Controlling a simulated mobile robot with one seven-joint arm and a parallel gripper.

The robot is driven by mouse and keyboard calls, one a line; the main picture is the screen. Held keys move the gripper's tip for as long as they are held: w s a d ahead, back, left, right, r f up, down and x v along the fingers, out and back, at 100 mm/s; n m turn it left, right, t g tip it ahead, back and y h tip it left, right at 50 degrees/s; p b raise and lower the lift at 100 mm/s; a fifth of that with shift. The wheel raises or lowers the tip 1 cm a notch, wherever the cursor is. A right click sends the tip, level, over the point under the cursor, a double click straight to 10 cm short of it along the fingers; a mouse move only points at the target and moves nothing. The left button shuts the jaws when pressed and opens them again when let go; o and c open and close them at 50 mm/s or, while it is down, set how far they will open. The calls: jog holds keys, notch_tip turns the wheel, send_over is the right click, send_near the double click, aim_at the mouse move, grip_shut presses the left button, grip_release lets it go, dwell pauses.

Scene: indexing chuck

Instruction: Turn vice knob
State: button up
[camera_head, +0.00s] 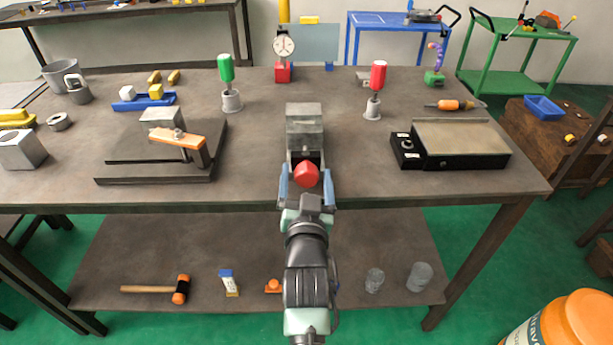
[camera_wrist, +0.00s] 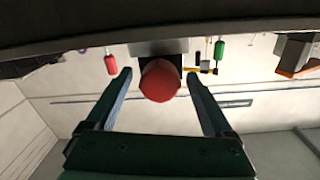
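The vice (camera_head: 304,128) is a grey block near the front middle of the workbench. Its red knob (camera_head: 306,174) faces me at the bench's front edge. My gripper (camera_head: 307,180) is open, with one blue finger on each side of the knob. In the wrist view the red knob (camera_wrist: 160,80) lies between the two fingertips (camera_wrist: 160,78), with a visible gap on both sides. The fingers do not appear to touch it. The shaft behind the knob is mostly hidden.
A clamp fixture with an orange handle (camera_head: 178,140) stands left of the vice. A black-sided flat plate unit (camera_head: 460,146) stands to the right. Green (camera_head: 226,68) and red (camera_head: 378,75) handled tools stand behind. The bench directly beside the vice is clear.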

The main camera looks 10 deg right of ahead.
jog(key=s+a, duration=0.1)
jog(key=s, duration=1.2)
jog(key=shift+a, duration=0.4)
jog(key=shift+r, duration=0.1)
jog(key=shift+c, duration=0.2)
